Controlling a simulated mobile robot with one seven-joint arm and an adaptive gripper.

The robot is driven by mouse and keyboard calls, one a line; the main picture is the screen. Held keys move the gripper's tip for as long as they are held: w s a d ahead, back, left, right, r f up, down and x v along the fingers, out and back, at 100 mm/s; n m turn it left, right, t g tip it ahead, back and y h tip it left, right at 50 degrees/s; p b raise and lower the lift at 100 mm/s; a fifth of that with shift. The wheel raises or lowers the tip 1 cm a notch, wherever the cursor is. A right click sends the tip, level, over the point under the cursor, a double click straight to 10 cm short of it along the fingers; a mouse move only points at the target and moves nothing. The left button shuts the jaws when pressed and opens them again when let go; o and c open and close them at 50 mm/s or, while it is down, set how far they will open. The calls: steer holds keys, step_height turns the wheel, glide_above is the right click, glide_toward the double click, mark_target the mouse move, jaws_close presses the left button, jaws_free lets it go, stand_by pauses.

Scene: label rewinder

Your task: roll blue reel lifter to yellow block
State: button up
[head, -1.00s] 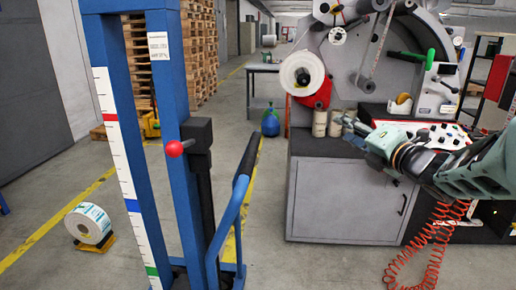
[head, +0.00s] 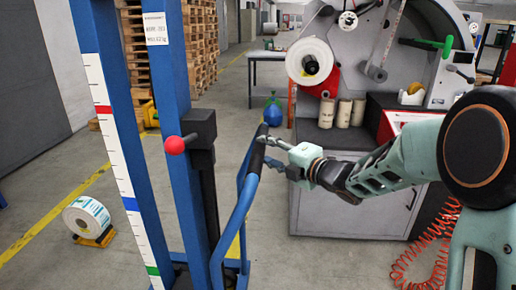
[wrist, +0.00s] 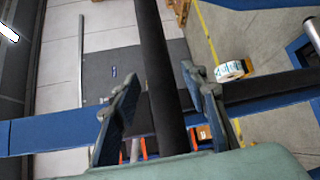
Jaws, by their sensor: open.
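The blue reel lifter (head: 168,90) stands upright at left centre in the head view, with a striped scale on its mast and a red knob. Its push handle has a black grip (head: 257,150). The yellow block (head: 97,240) is on the floor at left, against a white label reel (head: 86,217). My gripper (head: 268,150) is at the black grip. In the wrist view, the open fingers (wrist: 160,78) lie on either side of the black grip (wrist: 158,50). I cannot tell whether they touch it.
The rewinder's grey cabinet (head: 345,195) stands right of the lifter, with several rolls on top. An orange coiled hose (head: 430,245) hangs at right. Pallets (head: 195,50) and a blue bottle (head: 272,112) are behind. The floor between lifter and yellow block is open.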

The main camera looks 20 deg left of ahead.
steer(key=shift+x, duration=2.2)
steer(key=shift+c, duration=0.3)
jaws_close()
